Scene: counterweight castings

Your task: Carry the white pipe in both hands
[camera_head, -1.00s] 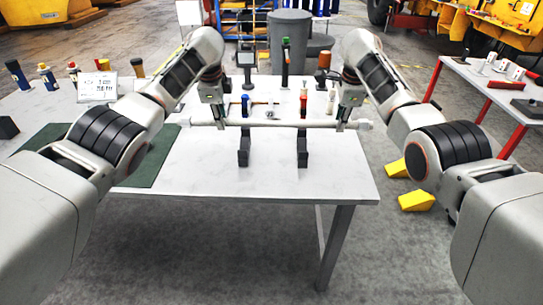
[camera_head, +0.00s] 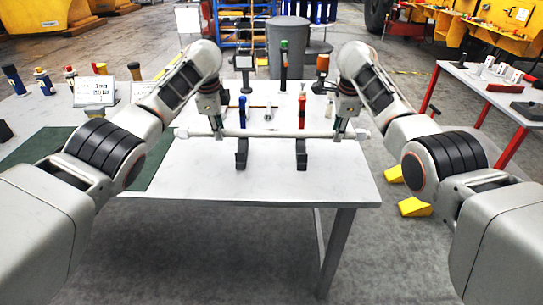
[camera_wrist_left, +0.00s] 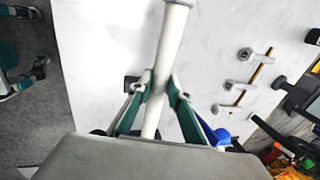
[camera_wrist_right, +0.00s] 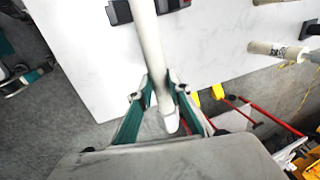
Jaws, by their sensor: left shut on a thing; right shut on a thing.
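The white pipe (camera_head: 272,134) lies roughly level across the head view, above the white table. My left gripper (camera_head: 219,136) is shut on it near its left end, and my right gripper (camera_head: 340,136) is shut on it near its right end. In the left wrist view the pipe (camera_wrist_left: 168,50) runs between the teal fingers (camera_wrist_left: 156,92). In the right wrist view it (camera_wrist_right: 148,40) passes between the fingers (camera_wrist_right: 160,92), and its end shows just past them. Two dark stands (camera_head: 241,158) (camera_head: 301,158) are right below the pipe; I cannot tell whether it touches them.
Behind the pipe stand a blue bottle (camera_head: 242,112), a red bottle (camera_head: 302,112) and a green-topped dark bottle (camera_head: 284,62). A dark green mat (camera_head: 150,165) lies at left. The table's front is clear. A red-legged side table (camera_head: 470,80) is at right.

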